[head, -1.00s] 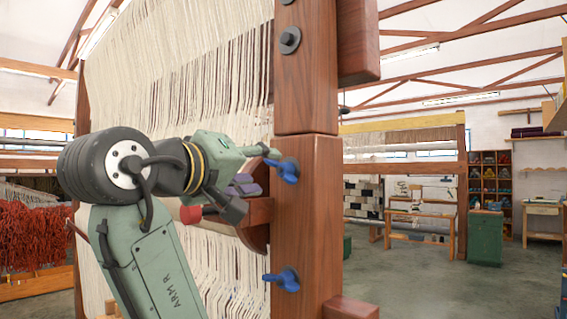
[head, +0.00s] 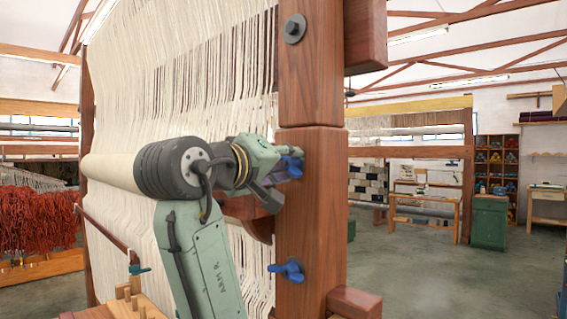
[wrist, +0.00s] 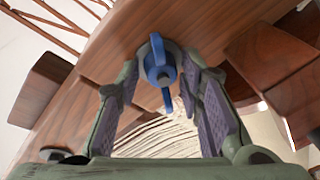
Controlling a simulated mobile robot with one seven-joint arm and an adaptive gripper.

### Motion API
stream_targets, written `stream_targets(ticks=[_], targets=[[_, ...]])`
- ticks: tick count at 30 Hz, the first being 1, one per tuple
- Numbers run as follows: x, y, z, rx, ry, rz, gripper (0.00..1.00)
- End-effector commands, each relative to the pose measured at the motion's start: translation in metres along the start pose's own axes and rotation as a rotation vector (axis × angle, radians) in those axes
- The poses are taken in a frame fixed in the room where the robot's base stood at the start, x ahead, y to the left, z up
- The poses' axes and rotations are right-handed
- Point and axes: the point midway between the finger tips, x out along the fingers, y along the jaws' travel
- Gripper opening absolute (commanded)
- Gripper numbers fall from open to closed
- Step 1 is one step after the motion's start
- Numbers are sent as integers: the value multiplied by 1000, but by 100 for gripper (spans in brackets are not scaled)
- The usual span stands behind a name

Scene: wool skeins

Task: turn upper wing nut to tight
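The upper wing nut (head: 293,168) is blue and sits on a dark washer on the loom's wooden post (head: 312,210). My gripper (head: 280,174) is at this nut from the left in the head view, and partly covers it. In the wrist view the nut (wrist: 160,68) lies between the fingertips of my gripper (wrist: 163,76), its wings upright in the picture. The fingers are spread, with gaps on both sides of the nut; I see no clear contact. The lower wing nut (head: 288,270), also blue, is below on the same post.
White warp threads (head: 180,80) hang left of the post, close to my arm. A wooden block (head: 354,303) juts out at the post's lower right. A bolt (head: 294,28) is higher on the post. Open floor (head: 440,280) is to the right.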

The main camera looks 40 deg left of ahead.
Motion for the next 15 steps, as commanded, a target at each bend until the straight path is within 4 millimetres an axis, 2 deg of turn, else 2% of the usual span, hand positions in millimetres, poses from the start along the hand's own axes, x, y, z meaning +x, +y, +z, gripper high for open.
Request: stream_targets(ticks=[15], targets=[[0,0,0,0,0,0,0]])
